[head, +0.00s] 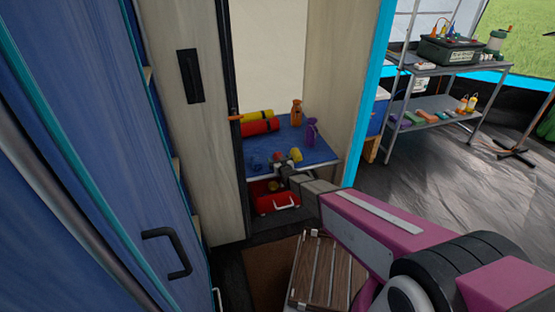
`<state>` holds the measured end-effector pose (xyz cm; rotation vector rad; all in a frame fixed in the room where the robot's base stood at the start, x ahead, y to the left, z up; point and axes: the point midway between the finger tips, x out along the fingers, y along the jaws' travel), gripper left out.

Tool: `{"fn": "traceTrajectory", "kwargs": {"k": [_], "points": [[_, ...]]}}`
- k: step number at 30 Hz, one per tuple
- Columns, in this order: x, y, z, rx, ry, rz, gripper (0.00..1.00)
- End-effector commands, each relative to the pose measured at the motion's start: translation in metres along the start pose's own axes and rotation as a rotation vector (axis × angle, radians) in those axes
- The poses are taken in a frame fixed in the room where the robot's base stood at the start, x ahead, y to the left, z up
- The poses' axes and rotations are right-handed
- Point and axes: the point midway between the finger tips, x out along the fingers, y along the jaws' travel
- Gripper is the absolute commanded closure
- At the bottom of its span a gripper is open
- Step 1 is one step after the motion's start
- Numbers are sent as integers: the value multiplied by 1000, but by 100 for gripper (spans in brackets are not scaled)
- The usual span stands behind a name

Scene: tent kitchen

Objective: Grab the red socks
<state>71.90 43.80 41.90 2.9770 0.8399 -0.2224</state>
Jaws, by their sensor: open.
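I cannot clearly make out red socks. A red roll-shaped thing (260,127) lies at the back left of a blue-topped shelf (318,150) inside the open cabinet; it is too small to tell what it is. My gripper (279,158) is at the front of this shelf, in front of the red roll and apart from it in the picture. It is open, and I see nothing held in it. Its fingertips are small and partly hidden by my wrist.
A yellow roll (257,115) lies behind the red one. An orange bottle (296,112), a purple bottle (311,133) and small blue (254,163) and yellow (296,154) things share the shelf. A red case (277,203) sits below.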

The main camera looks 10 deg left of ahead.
Motion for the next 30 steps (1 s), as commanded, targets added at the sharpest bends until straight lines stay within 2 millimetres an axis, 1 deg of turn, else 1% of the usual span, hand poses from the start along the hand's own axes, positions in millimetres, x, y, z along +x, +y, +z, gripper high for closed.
{"fn": "traceTrajectory", "kwargs": {"k": [1, 3, 10, 11, 12, 14, 15, 16, 26, 30], "points": [[10, 0, 1, 0, 0, 1, 2], [16, 0, 1, 0, 0, 1, 2], [16, 0, 0, 0, 0, 1, 2], [16, 0, 0, 0, 0, 1, 5], [16, 0, 0, 0, 0, 1, 19], [16, 0, 0, 0, 0, 1, 38], [16, 0, 0, 0, 0, 1, 51], [16, 0, 0, 0, 0, 1, 55], [16, 0, -1, 0, 0, 1, 55], [15, 0, -9, 0, 1, 1, 55]]}}
